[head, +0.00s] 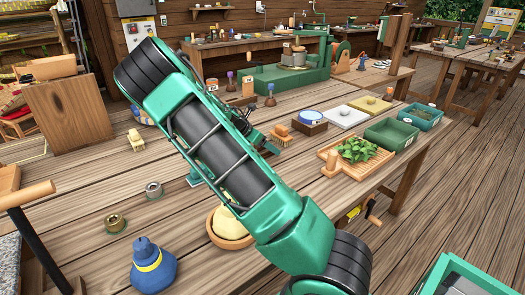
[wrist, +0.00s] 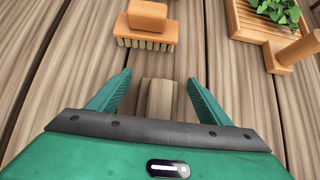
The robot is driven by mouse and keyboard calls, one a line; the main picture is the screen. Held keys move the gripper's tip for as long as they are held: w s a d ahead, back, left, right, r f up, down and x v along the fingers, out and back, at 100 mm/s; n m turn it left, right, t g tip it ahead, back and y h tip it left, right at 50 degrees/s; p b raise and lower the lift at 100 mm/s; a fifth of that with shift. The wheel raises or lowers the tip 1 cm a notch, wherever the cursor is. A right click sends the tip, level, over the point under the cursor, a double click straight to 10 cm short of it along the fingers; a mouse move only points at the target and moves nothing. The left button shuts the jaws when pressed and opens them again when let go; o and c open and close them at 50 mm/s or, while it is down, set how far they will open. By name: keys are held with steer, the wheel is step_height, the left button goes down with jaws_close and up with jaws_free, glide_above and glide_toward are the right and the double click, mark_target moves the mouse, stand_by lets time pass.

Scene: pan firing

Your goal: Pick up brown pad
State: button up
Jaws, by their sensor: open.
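In the wrist view, a small brown block (wrist: 160,98), which looks like the brown pad, lies on the plank table between the fingers of my gripper (wrist: 155,92). The fingers are open, one to each side of it, with a gap on both sides. Its near end is hidden by my gripper's body. I cannot tell how high the fingertips are above the table. In the head view my arm covers this spot, and I cannot make out the pad there.
A wooden brush (wrist: 147,38) lies just beyond the fingers; it also shows in the head view (head: 281,135). To the right is a wooden tray (head: 352,170) with leafy greens (head: 357,149). A bowl with dough (head: 228,224) and a blue bottle (head: 152,268) stand nearer.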

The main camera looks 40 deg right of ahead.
steer(key=c, duration=1.6)
steer(key=shift+r, duration=0.1)
steer(key=shift+r, duration=0.4)
step_height(320, 180, up, 4)
steer(key=shift+w+f, duration=0.15)
steer(key=shift+f, duration=0.05)
steer(key=w+d+r, duration=0.6)
steer(key=w, duration=0.3)
steer(key=shift+w+d+r, duration=0.25)
